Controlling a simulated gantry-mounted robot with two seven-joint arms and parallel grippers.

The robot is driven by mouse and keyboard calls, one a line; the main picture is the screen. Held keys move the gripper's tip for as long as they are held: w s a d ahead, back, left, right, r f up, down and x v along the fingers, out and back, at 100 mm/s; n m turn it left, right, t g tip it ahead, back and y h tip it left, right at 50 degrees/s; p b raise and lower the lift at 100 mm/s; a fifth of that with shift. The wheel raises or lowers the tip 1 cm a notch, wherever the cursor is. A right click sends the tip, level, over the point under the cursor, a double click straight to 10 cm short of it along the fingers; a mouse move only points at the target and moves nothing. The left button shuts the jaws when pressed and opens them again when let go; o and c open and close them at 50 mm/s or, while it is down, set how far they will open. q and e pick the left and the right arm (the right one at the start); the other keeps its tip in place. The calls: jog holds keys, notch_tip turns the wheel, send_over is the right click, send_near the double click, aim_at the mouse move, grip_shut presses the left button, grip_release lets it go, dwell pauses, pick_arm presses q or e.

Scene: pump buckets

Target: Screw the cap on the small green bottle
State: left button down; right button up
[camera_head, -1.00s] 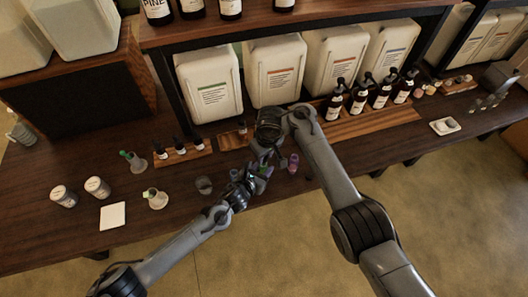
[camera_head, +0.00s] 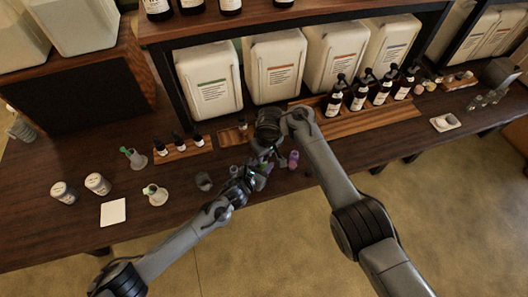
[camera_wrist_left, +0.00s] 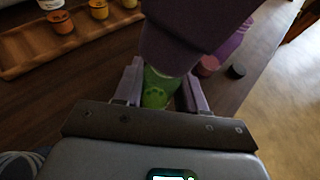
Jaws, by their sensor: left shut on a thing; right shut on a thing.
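The small green bottle (camera_wrist_left: 155,92) stands between the fingers of my left gripper (camera_wrist_left: 157,92) in the left wrist view, and the gripper is shut on it. My right gripper (camera_wrist_left: 188,45) reaches down over the bottle's top and is shut. Its purple fingers hide the bottle's neck and the cap. In the head view both grippers meet near the table's front edge, my left gripper (camera_head: 257,176) from the left and my right gripper (camera_head: 266,154) from above. The bottle is mostly covered by them there.
A purple bottle (camera_head: 293,160) stands just right of the grippers. A dark cup (camera_head: 204,181) stands to their left. Dark pump bottles (camera_head: 358,95) line a wooden board behind. Two small caps (camera_wrist_left: 236,70) lie nearby. A white square (camera_head: 113,212) and white jars (camera_head: 98,184) are at left.

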jog(key=shift+f, duration=0.5)
dwell(0.5)
jog(key=o, duration=1)
jog(key=shift+r, duration=2.2)
jog(key=shift+c, duration=0.2)
